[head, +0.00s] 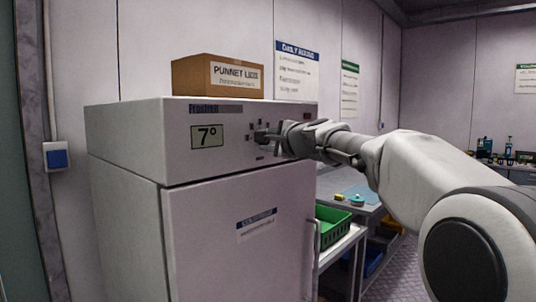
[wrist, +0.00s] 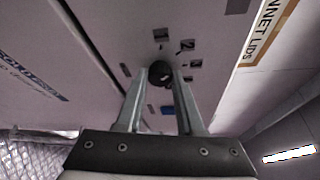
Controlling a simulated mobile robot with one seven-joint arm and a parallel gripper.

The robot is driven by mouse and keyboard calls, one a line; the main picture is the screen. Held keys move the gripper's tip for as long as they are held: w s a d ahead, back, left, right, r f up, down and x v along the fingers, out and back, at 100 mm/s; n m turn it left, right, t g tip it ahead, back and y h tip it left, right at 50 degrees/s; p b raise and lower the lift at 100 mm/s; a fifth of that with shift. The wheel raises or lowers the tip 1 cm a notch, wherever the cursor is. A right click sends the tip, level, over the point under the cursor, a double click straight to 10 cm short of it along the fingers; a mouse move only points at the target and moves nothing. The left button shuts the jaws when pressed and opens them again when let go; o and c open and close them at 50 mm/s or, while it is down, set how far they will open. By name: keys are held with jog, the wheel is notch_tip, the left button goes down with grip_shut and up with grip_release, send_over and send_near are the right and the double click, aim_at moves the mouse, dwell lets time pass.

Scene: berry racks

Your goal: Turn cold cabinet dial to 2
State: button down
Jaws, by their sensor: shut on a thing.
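My gripper (head: 268,137) is at the cabinet's upper front and is shut on the dial. Several dark square marks surround the dial; one mark (wrist: 187,46) looks like a 2. The dial's pointer is hidden or too small, so I cannot tell its setting.
A cardboard box labelled Punnet Lids (head: 190,76) sits on the cabinet top. The cabinet door (head: 210,240) below is closed, with a vertical handle (head: 316,260) at its right. A green crate (head: 330,228) stands on a white rack at right.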

jog(key=shift+b, duration=0.3)
dwell(0.4)
jog(key=c, duration=0.5)
grip_release()
jog(key=shift+s, duration=0.1)
jog(key=b+v, duration=0.3)
jog(key=v, duration=1.4)
jog(key=shift+s+d+f, duration=0.1)
jog(key=shift+d, duration=0.05)
